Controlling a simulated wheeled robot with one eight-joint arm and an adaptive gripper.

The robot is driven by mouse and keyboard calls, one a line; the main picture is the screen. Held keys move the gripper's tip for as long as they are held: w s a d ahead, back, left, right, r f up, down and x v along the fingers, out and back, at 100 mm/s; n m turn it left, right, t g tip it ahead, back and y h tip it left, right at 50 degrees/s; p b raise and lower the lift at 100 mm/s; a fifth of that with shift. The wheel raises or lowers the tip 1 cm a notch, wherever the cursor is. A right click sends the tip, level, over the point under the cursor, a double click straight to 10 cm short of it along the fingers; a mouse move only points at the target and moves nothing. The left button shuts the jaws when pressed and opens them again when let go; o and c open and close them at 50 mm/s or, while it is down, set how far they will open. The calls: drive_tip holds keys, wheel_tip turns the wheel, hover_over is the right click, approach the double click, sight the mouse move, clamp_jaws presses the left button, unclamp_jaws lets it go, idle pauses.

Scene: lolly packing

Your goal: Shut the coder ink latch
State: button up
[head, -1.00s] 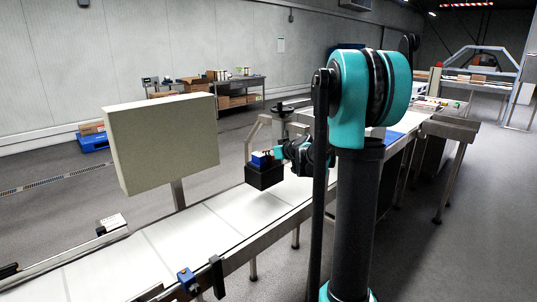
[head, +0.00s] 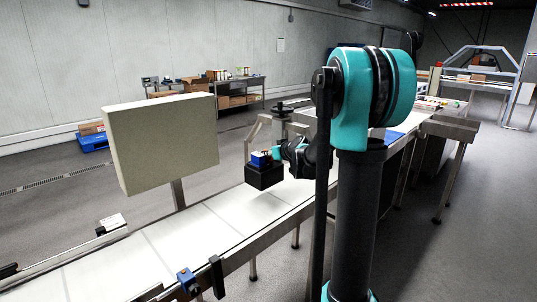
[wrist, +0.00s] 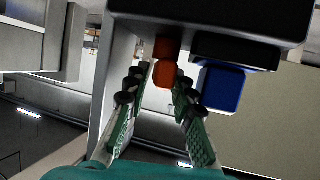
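The coder (head: 265,177) is a black box hanging over the conveyor on a pale bracket, with a blue ink block (head: 261,160) on it. In the wrist view the coder's dark body (wrist: 215,22) fills the top, and the blue block (wrist: 222,87) lies just right of my fingers. The latch (wrist: 165,73) shows there as an orange-red tab. My gripper (wrist: 162,76) has its two fingertips apart, one on either side of the tab; whether they touch it is unclear. In the head view my gripper (head: 279,153) is small, beside the blue block.
The white conveyor belt (head: 177,240) runs under the coder. A large beige panel (head: 160,145) on a post stands to the left, near the belt. A small blue device (head: 187,278) is on the near rail. Benches with boxes (head: 235,88) stand along the far wall.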

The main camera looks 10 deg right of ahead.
drive_tip(key=v, duration=1.1)
drive_tip(key=shift+s, duration=0.25)
drive_tip(key=shift+d+r, duration=0.1)
